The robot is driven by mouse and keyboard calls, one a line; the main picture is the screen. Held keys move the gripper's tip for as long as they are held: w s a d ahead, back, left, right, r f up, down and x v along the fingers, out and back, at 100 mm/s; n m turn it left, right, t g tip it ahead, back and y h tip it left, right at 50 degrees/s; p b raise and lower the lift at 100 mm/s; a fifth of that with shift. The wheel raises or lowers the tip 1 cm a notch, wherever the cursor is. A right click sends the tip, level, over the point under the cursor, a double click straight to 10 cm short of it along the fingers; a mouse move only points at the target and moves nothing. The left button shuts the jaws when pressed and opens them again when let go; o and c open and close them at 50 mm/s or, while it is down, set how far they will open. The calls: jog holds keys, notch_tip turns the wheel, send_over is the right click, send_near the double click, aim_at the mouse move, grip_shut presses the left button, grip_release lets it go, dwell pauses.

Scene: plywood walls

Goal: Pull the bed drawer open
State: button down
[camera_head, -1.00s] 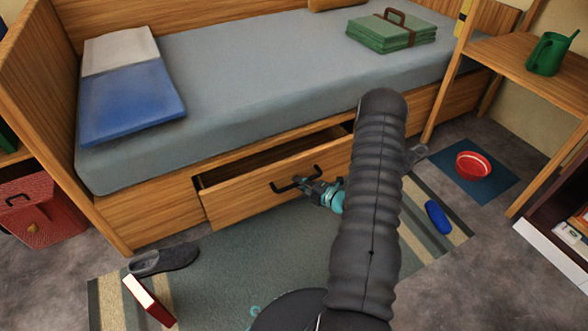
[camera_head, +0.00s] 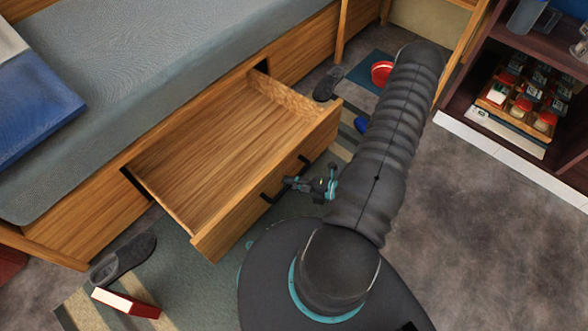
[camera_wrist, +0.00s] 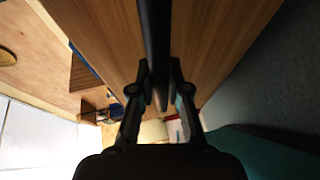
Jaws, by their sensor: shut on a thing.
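The bed drawer (camera_head: 215,150) is a wooden box pulled well out of the bed's front, its inside bare and empty. Its dark bar handle (camera_head: 285,180) runs along the front panel. My gripper (camera_head: 296,183) is at the middle of that handle and is shut on it. In the wrist view the handle (camera_wrist: 155,40) is a dark bar running between the fingers of my gripper (camera_wrist: 156,95), with the wooden drawer front (camera_wrist: 215,40) behind it. My arm hides part of the floor to the right of the drawer.
A grey slipper (camera_head: 124,260) and a red book (camera_head: 126,302) lie on the floor at the drawer's near left. Another slipper (camera_head: 328,83), a blue object (camera_head: 361,125) and a red bowl (camera_head: 382,73) lie beyond its right end. A dark shelf (camera_head: 480,60) stands right; grey floor before it is clear.

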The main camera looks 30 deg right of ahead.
jog(key=shift+s, duration=0.4)
jog(key=c, duration=1.1)
grip_release()
jog(key=shift+c, duration=0.2)
jog(key=shift+w, duration=0.1)
jog(key=shift+d, duration=0.15)
jog(key=v, duration=1.2)
